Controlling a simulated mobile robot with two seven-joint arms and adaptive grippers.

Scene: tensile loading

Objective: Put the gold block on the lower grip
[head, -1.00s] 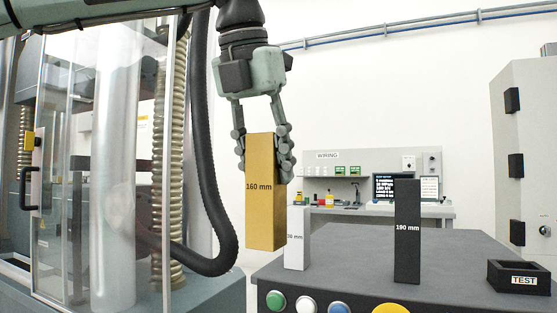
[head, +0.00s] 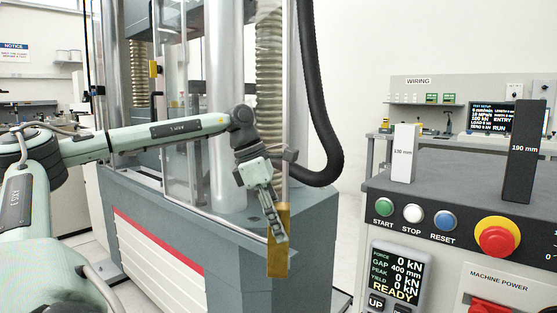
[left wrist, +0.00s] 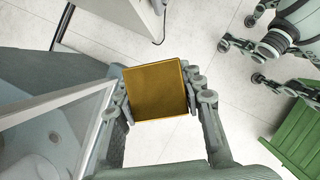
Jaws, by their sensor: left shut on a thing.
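My left gripper (head: 275,224) is shut on the gold block (head: 278,260), which hangs upright below its fingers. The block is in front of the grey machine base, at its right corner, clear of any support that I can see. In the left wrist view the block's square end (left wrist: 157,91) sits between the two fingers. The lower grip cannot be made out; it is hidden or out of view behind the machine's columns and clear guard. My right gripper (left wrist: 240,61) shows at the upper right of the left wrist view, its fingers spread and empty.
The testing machine's guard door (head: 181,120) and base (head: 230,240) stand behind my left arm. A black hose (head: 318,110) hangs close to the gripper. At right, the control console (head: 450,200) carries a white block (head: 404,153) and a black block (head: 523,150).

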